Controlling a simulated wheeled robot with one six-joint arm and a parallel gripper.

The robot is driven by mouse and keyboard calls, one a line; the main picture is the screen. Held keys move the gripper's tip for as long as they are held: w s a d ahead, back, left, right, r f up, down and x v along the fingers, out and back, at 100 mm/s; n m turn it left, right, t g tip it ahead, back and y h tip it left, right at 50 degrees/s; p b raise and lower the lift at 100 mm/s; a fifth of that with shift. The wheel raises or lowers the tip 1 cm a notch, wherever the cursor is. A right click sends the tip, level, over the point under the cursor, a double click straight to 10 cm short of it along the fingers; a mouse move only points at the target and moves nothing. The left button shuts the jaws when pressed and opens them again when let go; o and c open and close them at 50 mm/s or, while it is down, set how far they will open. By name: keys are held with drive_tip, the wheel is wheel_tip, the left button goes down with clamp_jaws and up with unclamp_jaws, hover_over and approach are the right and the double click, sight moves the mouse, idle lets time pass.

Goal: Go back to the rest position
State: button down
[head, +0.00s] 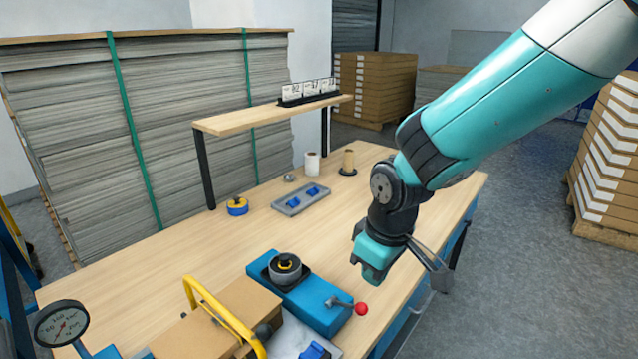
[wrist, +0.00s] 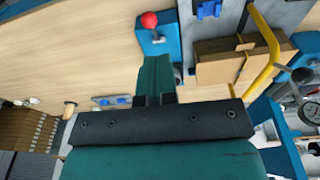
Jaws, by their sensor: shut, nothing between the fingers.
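My gripper (head: 374,272) hangs from the teal arm over the right part of the wooden table (head: 150,262). Its fingers are shut with nothing between them, and it is apart from the things on the table. In the wrist view my gripper (wrist: 155,75) points toward the blue device with the red knob. That blue device (head: 322,308) stands at the table's front, left of and below my gripper in the head view. Its red ball knob (head: 360,309) also shows in the wrist view (wrist: 149,20).
A yellow handle (head: 215,305) and a cardboard box (head: 235,310) stand at the front. A grey tray (head: 290,206) with blue pieces, rolls (head: 312,163) and a raised shelf (head: 262,115) are at the back. A dial gauge (head: 62,324) is front left. The table's left-middle is clear.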

drive_tip(key=s+r+m+y, duration=0.1)
drive_tip(key=s+r, duration=0.4)
drive_tip(key=s, duration=0.4)
drive_tip(key=s+d+r+g+y, duration=0.1)
drive_tip(key=s+r+y, duration=0.1)
drive_tip(key=s+r, duration=0.4)
drive_tip(key=s, duration=0.4)
drive_tip(key=shift+d+r+m+g, duration=0.2)
drive_tip(key=shift+d+m+g, duration=0.1)
drive_tip(key=shift+m, duration=0.1)
